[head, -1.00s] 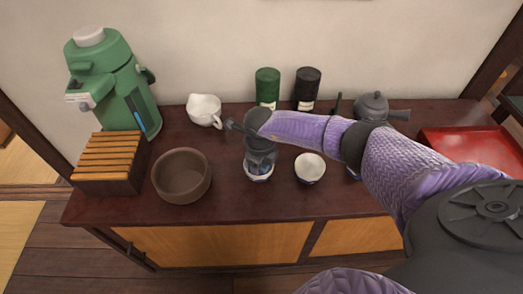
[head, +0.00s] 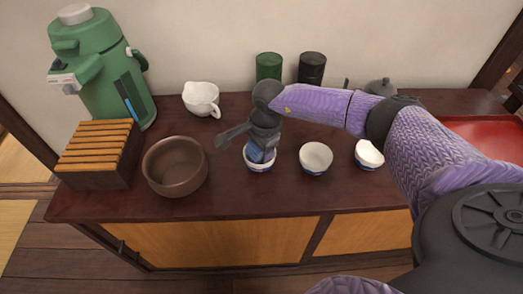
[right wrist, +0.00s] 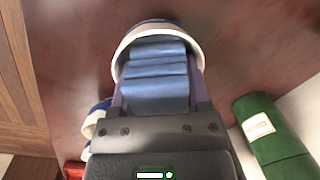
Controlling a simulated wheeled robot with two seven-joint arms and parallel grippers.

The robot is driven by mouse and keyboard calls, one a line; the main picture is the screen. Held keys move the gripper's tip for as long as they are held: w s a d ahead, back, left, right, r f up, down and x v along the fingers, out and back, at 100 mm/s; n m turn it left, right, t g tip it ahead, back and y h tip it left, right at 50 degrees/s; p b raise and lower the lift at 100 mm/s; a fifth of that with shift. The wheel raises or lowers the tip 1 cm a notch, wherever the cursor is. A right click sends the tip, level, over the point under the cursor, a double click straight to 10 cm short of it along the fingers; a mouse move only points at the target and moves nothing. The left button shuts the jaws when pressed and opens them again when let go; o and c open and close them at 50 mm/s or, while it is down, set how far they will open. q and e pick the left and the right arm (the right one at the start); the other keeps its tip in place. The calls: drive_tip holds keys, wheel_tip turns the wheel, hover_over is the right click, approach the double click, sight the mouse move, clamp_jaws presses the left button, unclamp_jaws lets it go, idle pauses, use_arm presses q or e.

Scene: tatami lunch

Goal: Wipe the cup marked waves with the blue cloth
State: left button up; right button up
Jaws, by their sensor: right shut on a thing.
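My right gripper (head: 262,148) points down and is shut on the folded blue cloth (head: 262,154). The cloth sits in the mouth of a small white cup with a blue band (head: 258,167), the left one of three. In the right wrist view, the cloth (right wrist: 155,80) lies between the fingers (right wrist: 157,75), against the inside of the cup's pale rim (right wrist: 128,42). A second cup (head: 316,158) stands to the right, and a third (head: 368,155) stands beyond it. I cannot make out which cup bears waves. My left gripper is not in view.
A brown bowl (head: 176,168) and a slatted wooden box (head: 98,155) stand left. A white spouted pitcher (head: 201,98), green canister (head: 268,66) and black canister (head: 312,68) stand behind. A red tray (head: 487,140) lies right. The front strip of the dark cabinet top (head: 225,198) is clear.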

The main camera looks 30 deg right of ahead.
drive_tip(key=shift+r+m+p, duration=0.2)
drive_tip(key=shift+m+p, duration=0.1)
drive_tip(key=shift+p, duration=0.05)
drive_tip(key=m+p, duration=0.1)
drive_tip(key=m, duration=0.2)
drive_tip(key=m+h+p, duration=0.1)
drive_tip(key=m+p, duration=0.1)
drive_tip(key=m, duration=0.2)
drive_tip(key=m+p, duration=0.2)
drive_tip(key=m, duration=0.2)
drive_tip(key=shift+s+a+r, duration=0.1)
drive_tip(key=shift+s+a, duration=0.05)
drive_tip(key=shift+a, duration=0.2)
drive_tip(key=shift+f+m+h, duration=0.3)
drive_tip(key=shift+m, duration=0.8)
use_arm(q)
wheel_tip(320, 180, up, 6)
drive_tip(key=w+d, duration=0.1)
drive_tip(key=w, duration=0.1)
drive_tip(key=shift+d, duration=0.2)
